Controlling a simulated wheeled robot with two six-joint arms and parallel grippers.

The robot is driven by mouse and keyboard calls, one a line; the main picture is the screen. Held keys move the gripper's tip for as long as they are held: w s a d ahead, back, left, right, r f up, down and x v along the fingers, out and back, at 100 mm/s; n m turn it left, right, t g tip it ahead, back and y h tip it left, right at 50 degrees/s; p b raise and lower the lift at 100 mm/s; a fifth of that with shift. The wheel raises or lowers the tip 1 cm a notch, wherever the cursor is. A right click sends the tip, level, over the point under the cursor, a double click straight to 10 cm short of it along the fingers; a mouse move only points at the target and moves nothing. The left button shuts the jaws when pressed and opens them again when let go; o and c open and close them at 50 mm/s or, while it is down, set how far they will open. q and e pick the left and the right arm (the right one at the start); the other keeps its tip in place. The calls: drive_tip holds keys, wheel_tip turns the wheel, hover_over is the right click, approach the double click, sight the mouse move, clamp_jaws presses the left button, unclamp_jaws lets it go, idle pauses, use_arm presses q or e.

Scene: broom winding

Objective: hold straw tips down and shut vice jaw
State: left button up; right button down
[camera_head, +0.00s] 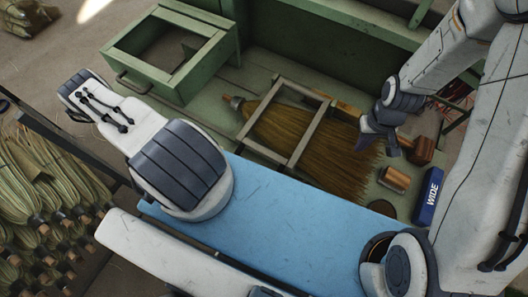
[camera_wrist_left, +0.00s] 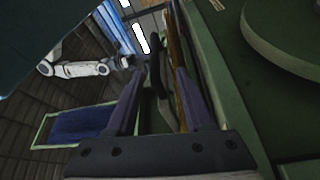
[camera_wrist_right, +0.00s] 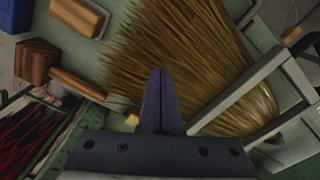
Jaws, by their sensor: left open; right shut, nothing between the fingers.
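The broom's tan straw (camera_head: 325,145) lies flat on the green bench under a grey metal frame (camera_head: 304,135), which appears to be the vice jaw. The straw tips fan toward the lower right. My right gripper (camera_head: 374,146) is shut and empty at the tip end; in the right wrist view its fingers (camera_wrist_right: 161,78) point over the straw (camera_wrist_right: 195,50). I cannot tell whether they touch it. The grey frame (camera_wrist_right: 265,80) shows to their right. My left gripper (camera_wrist_left: 158,85) is open in the left wrist view, a dark upright piece showing between its fingers; it is hidden in the head view.
A green open tray (camera_head: 190,75) stands at the back left. A blue surface (camera_head: 275,215) fills the front. Straw bundles (camera_head: 40,180) stand at the left.

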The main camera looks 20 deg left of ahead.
sight(352, 158)
drive_tip(key=shift+f, duration=2.95)
